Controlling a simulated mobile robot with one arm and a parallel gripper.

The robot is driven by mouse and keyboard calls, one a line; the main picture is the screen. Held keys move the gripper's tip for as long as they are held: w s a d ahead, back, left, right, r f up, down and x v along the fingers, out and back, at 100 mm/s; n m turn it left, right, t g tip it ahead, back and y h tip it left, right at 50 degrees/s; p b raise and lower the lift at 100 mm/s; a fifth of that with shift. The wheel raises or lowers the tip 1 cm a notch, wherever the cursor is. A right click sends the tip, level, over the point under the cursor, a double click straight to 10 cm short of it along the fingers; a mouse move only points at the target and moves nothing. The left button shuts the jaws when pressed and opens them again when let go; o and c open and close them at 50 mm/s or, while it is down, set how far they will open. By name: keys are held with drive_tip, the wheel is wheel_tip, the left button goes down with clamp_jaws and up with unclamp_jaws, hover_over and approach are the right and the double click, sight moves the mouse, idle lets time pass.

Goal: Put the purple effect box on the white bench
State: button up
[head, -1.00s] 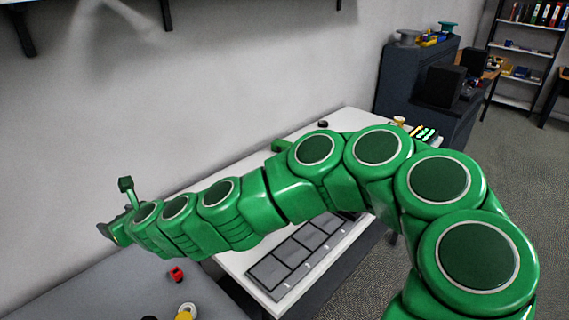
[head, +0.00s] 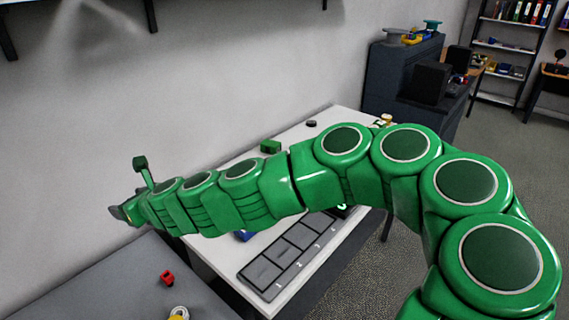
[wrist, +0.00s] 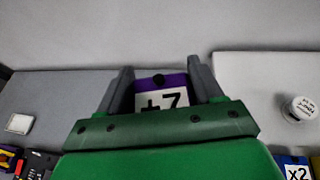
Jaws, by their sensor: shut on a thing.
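The purple effect box (wrist: 174,81), with a white face marked "+7" and a dark knob, sits between the two grey fingers of my gripper (wrist: 160,67) in the wrist view. My gripper is shut on it. In the head view my gripper (head: 118,213) is at the far left, above the back of the grey bench near the wall; the box is hidden there. The white bench (head: 345,116) lies right of the gripper, partly behind my arm. Its surface also shows at the right of the wrist view (wrist: 255,80).
The white bench holds a row of dark pads (head: 290,255), a green block (head: 270,146), a dark puck (head: 311,124) and a blue "x2" box (wrist: 295,171). A white-topped round item (wrist: 306,108) stands there too. A red item (head: 167,278) lies on the grey bench (head: 110,285).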

drive_tip(key=w+d+r+m+t+h, duration=0.1)
drive_tip(key=w+d, duration=0.4)
drive_tip(key=d, duration=0.8)
drive_tip(key=w+d, duration=0.5)
drive_tip(key=d, duration=0.8)
drive_tip(key=w+d+r+m+t+h, duration=0.1)
drive_tip(key=w+d, duration=0.5)
drive_tip(key=d, duration=0.7)
drive_tip(key=shift+f, duration=5.6)
drive_tip(key=w+f, duration=0.3)
drive_tip(key=w, duration=0.1)
drive_tip(key=w+a+f, duration=0.1)
drive_tip(key=w+f, duration=0.1)
drive_tip(key=w, duration=0.2)
drive_tip(key=w+f, duration=0.3)
drive_tip(key=w, duration=0.1)
drive_tip(key=shift+w+a+f, duration=0.1)
drive_tip(key=shift+a+f, duration=0.2)
drive_tip(key=shift+w+f, duration=0.5)
drive_tip(key=shift+f, duration=0.1)
drive_tip(key=shift+w+a+f, duration=0.1)
drive_tip(key=shift+w+f, duration=0.1)
drive_tip(key=shift+f, duration=1.5)
